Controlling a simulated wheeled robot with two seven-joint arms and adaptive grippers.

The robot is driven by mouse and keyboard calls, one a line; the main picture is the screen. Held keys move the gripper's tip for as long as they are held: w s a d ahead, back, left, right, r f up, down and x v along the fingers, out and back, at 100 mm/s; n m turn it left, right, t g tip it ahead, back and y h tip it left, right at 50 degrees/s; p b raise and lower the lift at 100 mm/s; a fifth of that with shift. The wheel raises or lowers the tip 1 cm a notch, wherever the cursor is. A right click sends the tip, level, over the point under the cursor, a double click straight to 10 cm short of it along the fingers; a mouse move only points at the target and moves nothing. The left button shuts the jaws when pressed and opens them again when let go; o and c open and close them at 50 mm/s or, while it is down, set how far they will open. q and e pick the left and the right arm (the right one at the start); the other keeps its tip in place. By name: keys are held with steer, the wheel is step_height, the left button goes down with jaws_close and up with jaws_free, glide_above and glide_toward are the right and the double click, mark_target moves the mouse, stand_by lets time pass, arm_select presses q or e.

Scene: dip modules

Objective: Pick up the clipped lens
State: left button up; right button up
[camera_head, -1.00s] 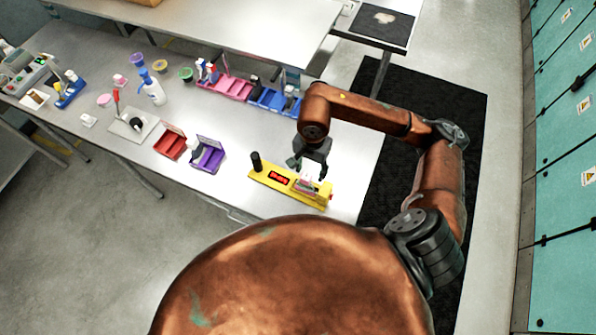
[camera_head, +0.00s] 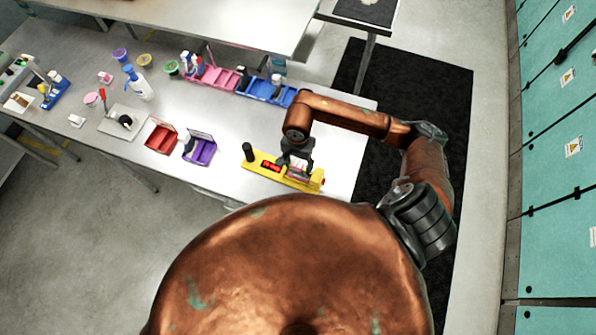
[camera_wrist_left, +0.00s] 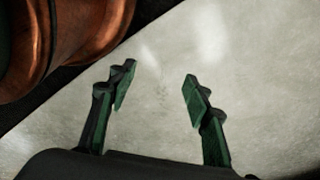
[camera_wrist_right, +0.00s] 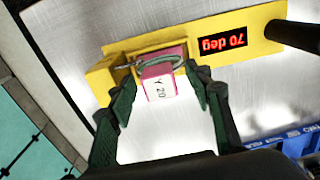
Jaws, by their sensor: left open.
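A yellow station (camera_head: 258,165) with a red display stands near the table's front right edge. In the right wrist view the station (camera_wrist_right: 207,30) reads "70 deg". A pink block with a white face marked "Y 20" (camera_wrist_right: 160,88) sits at it. A thin grey-green ring (camera_wrist_right: 157,63), which looks like the clipped lens, lies at the block's top with a stem to the left. My right gripper (camera_head: 297,166) is just above the station. Its open fingers (camera_wrist_right: 162,85) stand either side of the block, with gaps visible. My left gripper (camera_wrist_left: 160,92) is open and empty over pale floor.
Purple (camera_head: 200,150) and red (camera_head: 162,138) trays stand left of the station. Blue (camera_head: 266,90) and pink (camera_head: 220,78) racks are behind. A black post (camera_wrist_right: 293,36) rises from the station's other end. Bare table lies between station and racks.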

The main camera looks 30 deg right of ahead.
steer(key=c, duration=0.8)
jaws_close()
arm_select(q)
steer(key=shift+s, duration=0.85)
steer(key=shift+w+f, duration=0.1)
